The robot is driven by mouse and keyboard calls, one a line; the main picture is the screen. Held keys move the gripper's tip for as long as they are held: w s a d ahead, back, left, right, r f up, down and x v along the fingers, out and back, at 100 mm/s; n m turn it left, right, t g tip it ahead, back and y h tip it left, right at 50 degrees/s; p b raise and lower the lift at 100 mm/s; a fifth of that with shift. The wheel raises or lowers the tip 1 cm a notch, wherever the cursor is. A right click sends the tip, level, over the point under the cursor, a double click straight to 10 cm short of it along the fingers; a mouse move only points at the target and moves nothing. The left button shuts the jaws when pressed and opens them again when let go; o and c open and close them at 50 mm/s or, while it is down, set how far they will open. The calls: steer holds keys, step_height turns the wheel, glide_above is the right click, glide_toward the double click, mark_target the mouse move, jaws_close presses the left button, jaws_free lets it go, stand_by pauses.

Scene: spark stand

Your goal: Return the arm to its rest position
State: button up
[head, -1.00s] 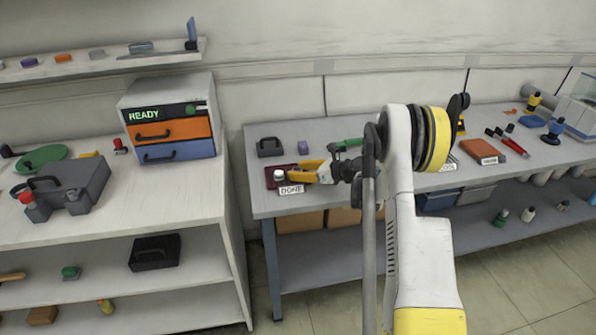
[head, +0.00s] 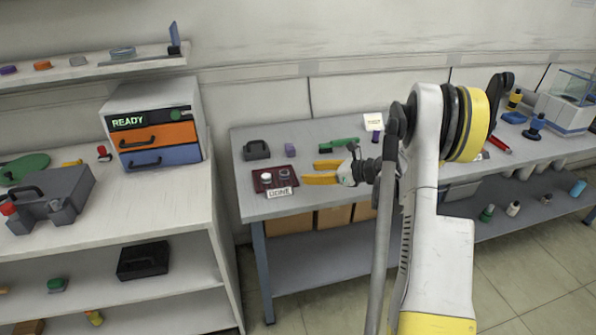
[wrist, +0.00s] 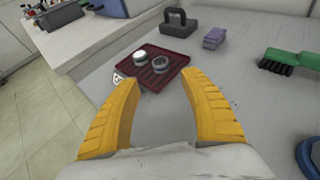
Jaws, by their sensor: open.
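My gripper (head: 318,172) has yellow fingers, spread open and empty. It is above the grey table (head: 340,203), to the right of a dark red tray (head: 262,187). In the wrist view my gripper (wrist: 160,110) shows its fingers apart with bare table between them. The tray (wrist: 180,60) lies beyond the fingertips and holds a white-topped round piece (wrist: 140,57) and a dark ring-like piece (wrist: 160,64). A card reading DONE (head: 280,193) stands at the tray's front edge. My arm is bent, reaching over the table from the right.
A green brush (head: 338,144), a purple block (head: 290,149) and a dark handled block (head: 256,150) lie behind the tray. A shelf unit at left carries a drawer box marked READY (head: 155,122) and a grey toolbox (head: 55,195). A red-handled tool (head: 500,144) lies at right.

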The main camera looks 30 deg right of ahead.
steer(key=shift+s+d+r, duration=0.1)
steer(key=shift+s+d, duration=0.05)
steer(key=shift+s, duration=0.1)
steer(key=w+a+r+m+t+h, duration=0.1)
steer(key=a+r+m+t+h, duration=0.3)
steer(key=r, duration=0.6)
steer(key=w+r+m+t, duration=0.1)
steer(key=w+r+m, duration=0.1)
steer(key=r+m, duration=0.55)
steer(key=w+a+r+m+t+h, duration=0.1)
steer(key=a+r+m+t+h, duration=0.15)
steer(key=r, duration=0.95)
steer(key=s+r+m+h, duration=0.4)
steer(key=m, duration=0.6)
steer(key=s+a+f+m+g+y, duration=0.1)
steer(key=s+a+f+m+g, duration=0.3)
steer(key=s, duration=0.5)
steer(key=s+a+f+m+g+y, duration=0.1)
steer(key=s+a+f+m+g, duration=0.3)
steer(key=s+a+f+m, duration=0.4)
steer(key=s+a+f+m+g+y, duration=0.2)
steer(key=s+a+f+m+g, duration=0.2)
steer(key=s+a+f, duration=0.4)
steer(key=s+f+m, duration=0.1)
steer(key=s, duration=0.2)
steer(key=shift+s+a+m, duration=0.25)
steer(key=shift+s+m, duration=0.1)
steer(key=shift+m, duration=0.05)
